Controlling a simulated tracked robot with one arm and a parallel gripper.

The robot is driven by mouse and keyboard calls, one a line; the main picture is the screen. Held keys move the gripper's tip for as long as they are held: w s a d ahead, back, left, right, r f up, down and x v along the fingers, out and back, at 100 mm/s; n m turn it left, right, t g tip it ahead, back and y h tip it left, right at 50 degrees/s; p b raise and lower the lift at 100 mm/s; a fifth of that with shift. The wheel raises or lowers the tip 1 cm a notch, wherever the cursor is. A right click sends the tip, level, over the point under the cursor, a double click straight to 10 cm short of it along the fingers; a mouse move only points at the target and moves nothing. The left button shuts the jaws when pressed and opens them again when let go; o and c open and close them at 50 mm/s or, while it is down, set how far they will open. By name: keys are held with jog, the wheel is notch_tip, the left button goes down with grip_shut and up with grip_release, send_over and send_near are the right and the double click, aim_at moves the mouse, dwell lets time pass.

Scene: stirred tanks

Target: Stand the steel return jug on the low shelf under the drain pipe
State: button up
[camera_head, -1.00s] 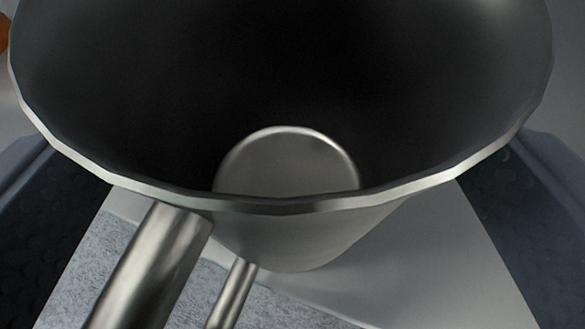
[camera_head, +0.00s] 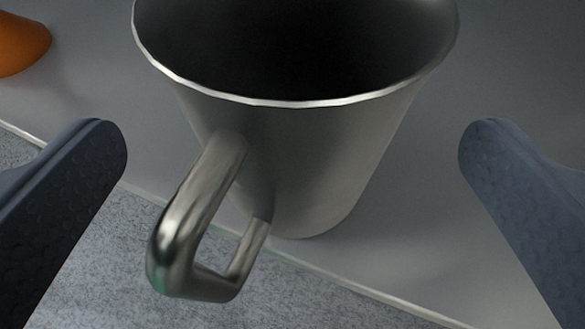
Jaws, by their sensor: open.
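The steel return jug (camera_head: 300,150) stands upright on a smooth grey surface (camera_head: 420,250), close to that surface's near edge. Its dark open mouth faces up at the top of the view, and its far rim is cut off. Its looped handle (camera_head: 185,230) points toward me and to the left, out past the edge. My gripper (camera_head: 293,150) is open, with one dark finger on each side of the jug and a clear gap between each finger and the jug. The drain pipe is not in view, and I cannot tell whether this surface is the low shelf.
An orange object (camera_head: 20,45), partly cut off, is at the upper left on the grey surface. A speckled grey area (camera_head: 100,270) lies in front of the surface's pale edge. The grey surface right of the jug is clear.

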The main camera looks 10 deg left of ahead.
jog(key=p+v, duration=0.1)
jog(key=v, duration=0.7)
jog(key=shift+s, duration=0.15)
jog(key=shift+d, duration=0.1)
